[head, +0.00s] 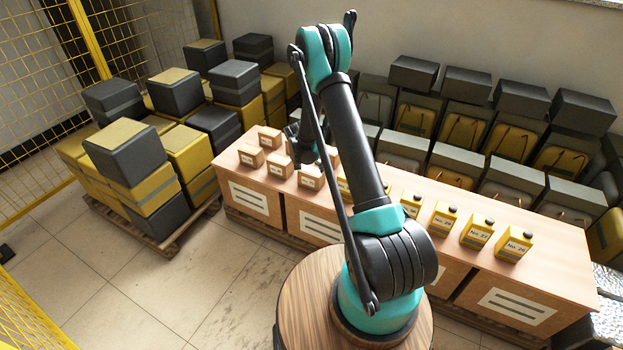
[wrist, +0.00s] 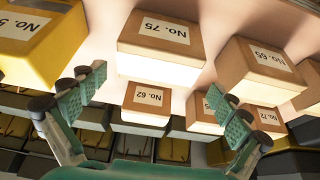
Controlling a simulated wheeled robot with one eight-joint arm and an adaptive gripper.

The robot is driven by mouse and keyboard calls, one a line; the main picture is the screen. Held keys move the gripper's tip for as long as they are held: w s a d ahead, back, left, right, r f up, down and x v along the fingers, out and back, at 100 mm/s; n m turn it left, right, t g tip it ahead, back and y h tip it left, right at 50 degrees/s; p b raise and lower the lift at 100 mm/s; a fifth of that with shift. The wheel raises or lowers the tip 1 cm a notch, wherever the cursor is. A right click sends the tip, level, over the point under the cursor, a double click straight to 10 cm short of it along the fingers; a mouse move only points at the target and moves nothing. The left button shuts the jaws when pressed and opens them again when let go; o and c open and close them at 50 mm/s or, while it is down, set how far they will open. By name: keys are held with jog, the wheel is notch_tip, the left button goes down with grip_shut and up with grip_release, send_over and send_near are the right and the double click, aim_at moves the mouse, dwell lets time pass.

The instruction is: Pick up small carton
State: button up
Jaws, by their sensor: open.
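Small brown cartons with white number labels stand in rows on the wooden table (head: 560,237). In the wrist view, the carton No. 62 (wrist: 147,103) shows between the fingers, with the larger-looking No. 75 (wrist: 161,42) above it in the picture. The carton No. 72 (wrist: 268,119) and another labelled carton (wrist: 262,70) are at right; one more is partly hidden by the right finger. In the head view, cartons (head: 251,156) stand left of my arm. My gripper (wrist: 157,82) is open, its green finger pads apart with nothing held. My arm partly hides it in the head view.
Yellow bottles (head: 477,231) line the table right of my arm; one yellow container (wrist: 40,40) is near the left finger in the wrist view. Stacked black and yellow boxes (head: 165,150) stand at left, with more bins behind the table. Open floor (head: 110,260) lies at front left.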

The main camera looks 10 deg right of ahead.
aim_at(311, 170)
jog(key=shift+x, duration=2.7)
jog(key=shift+d, duration=0.1)
jog(key=shift+c, duration=0.5)
jog(key=c, duration=1)
jog(key=shift+r, duration=0.1)
